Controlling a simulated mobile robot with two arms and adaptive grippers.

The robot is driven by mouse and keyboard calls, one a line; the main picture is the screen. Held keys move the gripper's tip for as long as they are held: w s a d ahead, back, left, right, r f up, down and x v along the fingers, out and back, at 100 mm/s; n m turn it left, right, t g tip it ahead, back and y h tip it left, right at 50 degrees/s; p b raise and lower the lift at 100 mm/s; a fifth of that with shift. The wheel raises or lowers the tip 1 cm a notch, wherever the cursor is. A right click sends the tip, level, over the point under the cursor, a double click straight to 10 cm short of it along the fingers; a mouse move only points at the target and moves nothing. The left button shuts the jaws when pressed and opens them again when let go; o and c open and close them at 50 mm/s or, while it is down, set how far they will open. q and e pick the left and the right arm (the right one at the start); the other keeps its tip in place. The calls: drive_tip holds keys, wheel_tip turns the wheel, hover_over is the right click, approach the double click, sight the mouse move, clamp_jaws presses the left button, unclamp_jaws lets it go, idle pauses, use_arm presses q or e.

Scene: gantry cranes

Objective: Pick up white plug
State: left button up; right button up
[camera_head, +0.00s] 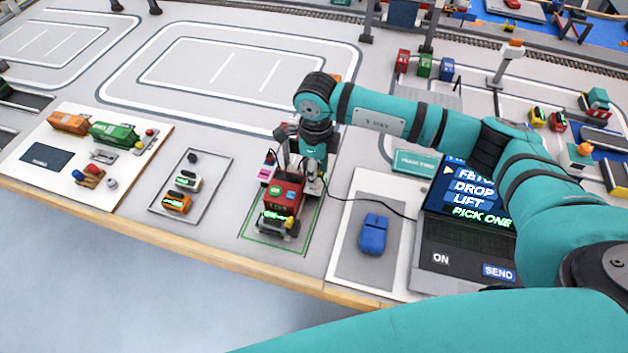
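My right gripper (303,172) points down over the back of a small red and black truck (281,198) on a green-outlined pad. A black cable runs from the laptop to a small whitish piece (314,186) beside the fingers; this may be the white plug, but it is too small to be sure. I cannot tell whether the fingers touch it or how far apart they are. My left gripper is not in view.
A laptop (465,238) and a blue mouse (373,234) on a grey mat stand at right. Small white and orange vehicles (177,202) sit on a pad at left. A white board (60,180) with toy trucks is farther left. The table's wooden front edge (180,243) is near.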

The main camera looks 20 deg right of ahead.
drive_tip(key=f, duration=0.1)
drive_tip(key=f+p, duration=0.1)
drive_tip(key=f, duration=0.1)
drive_tip(key=shift+w+a+f+p, duration=0.1)
drive_tip(key=shift+w+f+p, duration=0.15)
drive_tip(key=shift+f+p, duration=0.1)
drive_tip(key=shift+f, duration=0.55)
clamp_jaws()
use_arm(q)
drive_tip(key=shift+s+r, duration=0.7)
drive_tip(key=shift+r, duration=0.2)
